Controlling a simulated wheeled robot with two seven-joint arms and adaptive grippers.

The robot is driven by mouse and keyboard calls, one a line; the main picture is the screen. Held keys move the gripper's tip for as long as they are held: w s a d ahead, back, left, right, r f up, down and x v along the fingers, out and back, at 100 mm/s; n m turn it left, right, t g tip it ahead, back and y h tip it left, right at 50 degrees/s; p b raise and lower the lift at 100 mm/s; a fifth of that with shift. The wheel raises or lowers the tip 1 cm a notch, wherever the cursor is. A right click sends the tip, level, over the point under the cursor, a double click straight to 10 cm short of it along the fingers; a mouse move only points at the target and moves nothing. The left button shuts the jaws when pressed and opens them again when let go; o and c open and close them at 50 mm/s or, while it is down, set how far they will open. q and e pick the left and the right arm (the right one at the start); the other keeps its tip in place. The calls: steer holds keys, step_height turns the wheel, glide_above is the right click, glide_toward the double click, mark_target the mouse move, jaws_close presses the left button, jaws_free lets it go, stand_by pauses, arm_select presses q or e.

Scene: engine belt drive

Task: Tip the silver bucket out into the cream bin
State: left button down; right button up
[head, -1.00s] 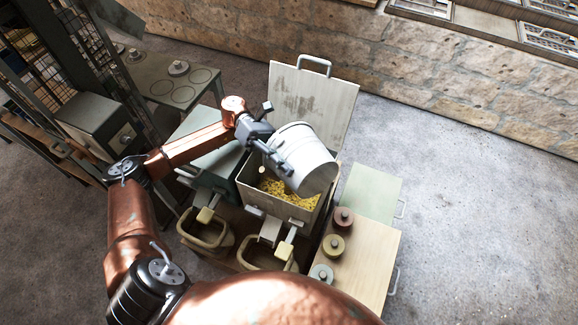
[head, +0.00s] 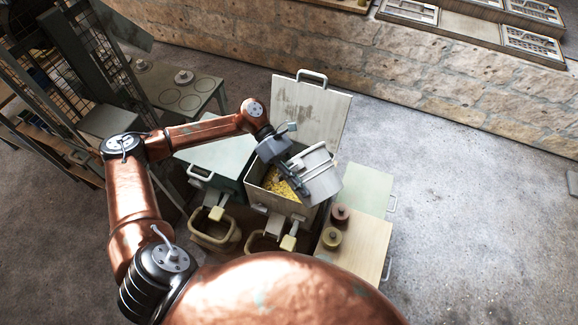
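The silver bucket (head: 324,184) is in the air over the right side of the cream bin (head: 282,205) in the head view, tilted well over. The bin's lid (head: 310,112) stands open at the back. Yellow loose pieces (head: 268,187) lie inside the bin. My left gripper (head: 291,174) reaches in from the left and is shut on the bucket at its left side. The gripper and bucket cover part of the bin's opening. The bucket's inside is hard to make out. My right gripper is not in view.
A bin with a pale green lid (head: 214,150) stands left of the cream bin. A pale green top (head: 365,187) and a wooden top (head: 360,245) with round knobbed weights (head: 331,238) are on the right. A stone wall runs behind; the floor at right is clear.

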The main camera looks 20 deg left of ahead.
mark_target(314, 205)
arm_select(q)
steer(key=shift+s+d+r+t+y+p, duration=0.3)
steer(key=shift+y+p, duration=0.25)
steer(key=shift+p, duration=0.6)
steer(key=shift+s+d+r+t+y+p, duration=0.15)
steer(key=shift+d+r+y+p, duration=0.35)
steer(key=shift+p, duration=0.65)
steer(key=y, duration=0.1)
steer(key=f+t+y+p, duration=0.1)
steer(key=d+f+y+p, duration=0.1)
steer(key=shift+s+m+t, duration=0.25)
steer(key=shift+m+t, duration=0.05)
steer(key=shift+t, duration=0.05)
steer(key=shift+s+d+f+t+y+p, duration=0.3)
steer(key=shift+d+y+p, duration=0.15)
steer(key=shift+p, duration=0.2)
steer(key=shift+s+d+f+t+y, duration=0.2)
steer(key=shift+d+f+t+y, duration=0.15)
steer(key=shift+y, duration=0.25)
steer(key=shift+s+d+f+t+y, duration=0.2)
steer(key=shift+d+f+t+y, duration=0.15)
steer(key=shift+y, duration=0.15)
steer(key=f+y, duration=0.1)
steer(key=f+t+y+b, duration=0.1)
steer(key=f+y+b, duration=0.1)
steer(key=shift+s+d+f+t, duration=0.1)
steer(key=shift+s+d+t, duration=0.2)
steer(key=shift+d+t, duration=0.1)
